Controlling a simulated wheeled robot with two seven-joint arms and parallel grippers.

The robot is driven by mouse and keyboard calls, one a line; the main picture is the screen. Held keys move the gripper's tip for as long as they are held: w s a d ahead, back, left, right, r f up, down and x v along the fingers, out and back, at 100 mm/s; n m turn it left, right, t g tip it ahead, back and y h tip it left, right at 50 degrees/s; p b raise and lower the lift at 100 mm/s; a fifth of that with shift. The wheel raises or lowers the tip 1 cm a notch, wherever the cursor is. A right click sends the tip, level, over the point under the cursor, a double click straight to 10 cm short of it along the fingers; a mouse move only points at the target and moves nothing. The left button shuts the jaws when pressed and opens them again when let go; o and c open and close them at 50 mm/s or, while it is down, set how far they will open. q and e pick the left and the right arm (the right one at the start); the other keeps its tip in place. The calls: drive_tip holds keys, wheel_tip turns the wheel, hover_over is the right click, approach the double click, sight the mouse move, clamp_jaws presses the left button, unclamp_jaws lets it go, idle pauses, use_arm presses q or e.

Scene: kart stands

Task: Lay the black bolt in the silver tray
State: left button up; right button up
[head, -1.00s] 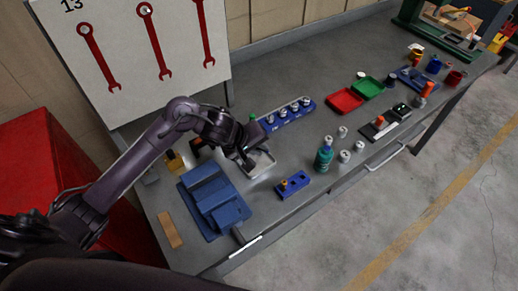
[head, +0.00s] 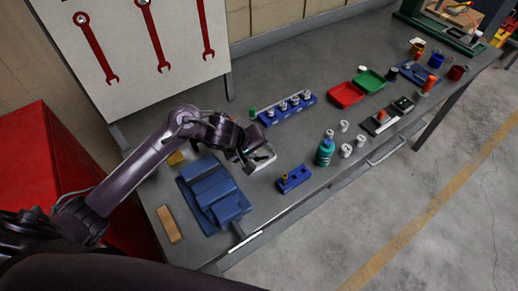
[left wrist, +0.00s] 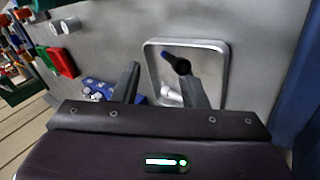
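The silver tray (left wrist: 214,47) is a shallow rounded metal tray on the bench. In the head view the tray (head: 265,160) is partly hidden by my left gripper. The black bolt (left wrist: 177,63), with a bluish end, appears to lie inside the tray, close to the tip of one finger. My left gripper (left wrist: 160,78) is open, its fingers well apart with nothing gripped between them. In the head view my left gripper (head: 247,158) is just above the tray. A small shiny pale piece (left wrist: 170,95) also shows in the tray. My right gripper is not in view.
A blue stepped block (head: 213,190) stands left of the tray. A blue rack (head: 287,108) with silver pieces lies behind it. A small blue block (head: 293,179) and a green bottle (head: 325,152) stand to the right. Red (head: 346,95) and green trays (head: 369,82) lie farther off.

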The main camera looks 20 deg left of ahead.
use_arm(q)
drive_tip(key=p+v, duration=0.1)
drive_tip(key=v, duration=0.6)
drive_tip(key=shift+r, duration=0.3)
drive_tip(key=shift+s+a, duration=0.15)
idle(0.4)
